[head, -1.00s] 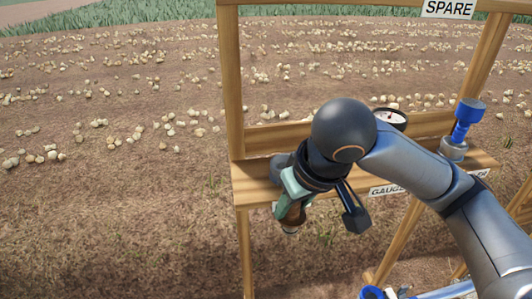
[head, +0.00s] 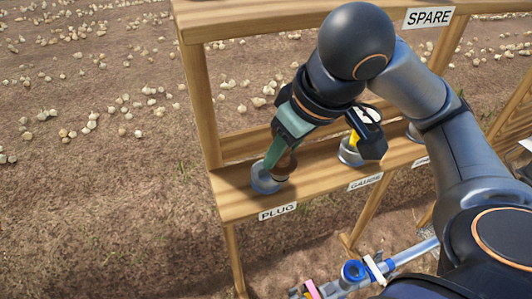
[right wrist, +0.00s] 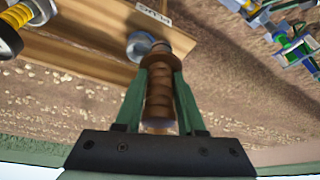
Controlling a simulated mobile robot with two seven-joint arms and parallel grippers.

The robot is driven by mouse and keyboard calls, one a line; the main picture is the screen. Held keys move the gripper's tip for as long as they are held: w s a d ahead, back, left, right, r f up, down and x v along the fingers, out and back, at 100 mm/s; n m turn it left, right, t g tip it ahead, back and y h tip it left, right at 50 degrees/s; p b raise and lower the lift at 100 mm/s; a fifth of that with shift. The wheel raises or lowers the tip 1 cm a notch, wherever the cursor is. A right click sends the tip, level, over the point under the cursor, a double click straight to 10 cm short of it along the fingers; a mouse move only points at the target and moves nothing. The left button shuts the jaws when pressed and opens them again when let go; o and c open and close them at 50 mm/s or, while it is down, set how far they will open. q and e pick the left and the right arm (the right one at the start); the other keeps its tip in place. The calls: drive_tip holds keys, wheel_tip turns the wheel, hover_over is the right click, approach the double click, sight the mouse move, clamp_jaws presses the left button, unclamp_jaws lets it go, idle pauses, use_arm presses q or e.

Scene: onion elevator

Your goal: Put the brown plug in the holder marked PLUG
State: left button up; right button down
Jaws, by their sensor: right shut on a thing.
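My right gripper (head: 278,160) is shut on the brown plug (head: 285,167), with a green finger on each side of it in the right wrist view (right wrist: 160,88). The plug has a wide collar near its far end. The holder marked PLUG is a round grey cup (head: 264,179) on the wooden shelf, above its white label (head: 278,211). The plug's end is close to the cup, which shows just left of it in the right wrist view (right wrist: 140,45). I cannot tell whether they touch. My left gripper is not in view.
The wooden shelf (head: 232,206) has a GAUGE label (head: 365,182) to the right, with a grey holder (head: 349,152) above it. A SPARE sign (head: 429,17) is on the top beam. A grey pipe with blue fittings (head: 353,271) lies below the shelf. Open soil lies left.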

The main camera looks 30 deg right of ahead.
drive_tip(key=shift+w+d+f, duration=0.5)
drive_tip(key=shift+w+f, duration=1)
drive_tip(key=shift+f, duration=0.3)
drive_tip(key=shift+w+d+f, duration=0.55)
drive_tip(key=shift+w+f, duration=0.95)
drive_tip(key=shift+f, duration=0.35)
drive_tip(key=shift+w+d+f, duration=0.5)
drive_tip(key=shift+w+f, duration=1)
drive_tip(key=shift+f, duration=0.3)
drive_tip(key=shift+f, duration=0.3)
drive_tip(key=c, duration=0.5)
unclamp_jaws()
drive_tip(key=shift+f, duration=0.1)
